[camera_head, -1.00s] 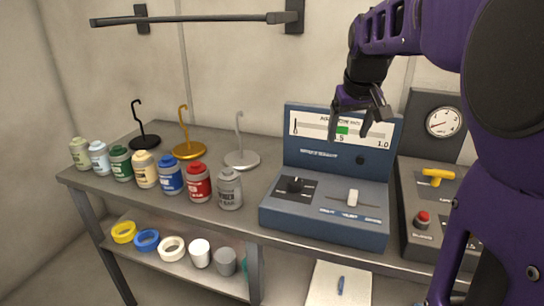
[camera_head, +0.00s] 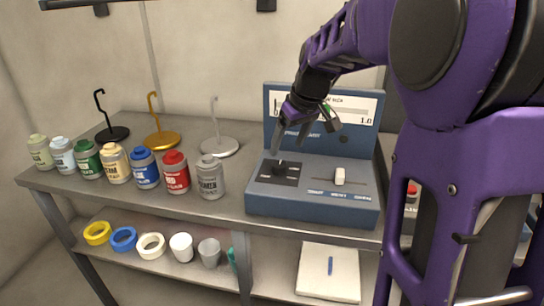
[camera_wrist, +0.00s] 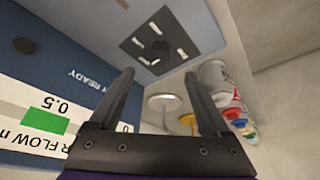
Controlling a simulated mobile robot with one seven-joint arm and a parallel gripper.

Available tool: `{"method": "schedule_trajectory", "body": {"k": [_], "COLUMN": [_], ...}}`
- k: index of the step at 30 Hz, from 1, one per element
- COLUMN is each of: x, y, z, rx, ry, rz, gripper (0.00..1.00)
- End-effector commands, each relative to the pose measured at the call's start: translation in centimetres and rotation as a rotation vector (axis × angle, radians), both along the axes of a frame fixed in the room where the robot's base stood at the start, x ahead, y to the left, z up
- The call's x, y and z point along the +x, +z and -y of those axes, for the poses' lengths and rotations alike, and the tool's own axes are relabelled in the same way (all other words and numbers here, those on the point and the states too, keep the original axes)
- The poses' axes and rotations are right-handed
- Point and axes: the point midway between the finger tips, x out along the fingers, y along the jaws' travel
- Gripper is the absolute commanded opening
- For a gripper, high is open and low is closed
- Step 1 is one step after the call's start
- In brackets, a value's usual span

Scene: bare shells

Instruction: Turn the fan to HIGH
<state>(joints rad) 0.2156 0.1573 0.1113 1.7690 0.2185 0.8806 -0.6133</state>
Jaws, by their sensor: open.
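A blue control console (camera_head: 310,203) stands on the bench. At its left is a black rotary knob (camera_head: 280,166) on a dark square plate with white marks. The knob also shows in the wrist view (camera_wrist: 158,51), just beyond the fingertips. A white slider (camera_head: 340,176) sits in a slot to the knob's right. My gripper (camera_head: 303,132) is open and empty, above and behind the knob and apart from it. In the wrist view my gripper (camera_wrist: 158,76) has its two fingers spread, pointing toward the knob plate. I cannot read the knob's setting.
The upright gauge panel (camera_head: 352,107) is partly covered by my gripper. Several paint cans (camera_head: 146,168) stand left of the console, with hooked stands behind them. A red button (camera_head: 412,188) shows at right beside my arm. The lower shelf holds tape rolls (camera_head: 123,239) and cups.

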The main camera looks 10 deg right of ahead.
Motion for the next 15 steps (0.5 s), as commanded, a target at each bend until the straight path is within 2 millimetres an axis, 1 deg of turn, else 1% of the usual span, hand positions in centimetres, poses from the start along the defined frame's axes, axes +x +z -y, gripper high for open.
{"method": "schedule_trajectory", "body": {"k": [1,6,10,15], "x": [0.4,1.5,2.2,2.6], "y": [-1.4,-4.4,-5.9,-6.8], "z": [-0.2,-0.7,-0.9,-1.1], "rx": [0.001,0.001,0.000,0.000], "ry": [0.002,0.001,-0.001,-0.001], "rz": [-0.005,-0.003,-0.002,0.000], "gripper": [0.81,0.81,0.81,0.81]}}
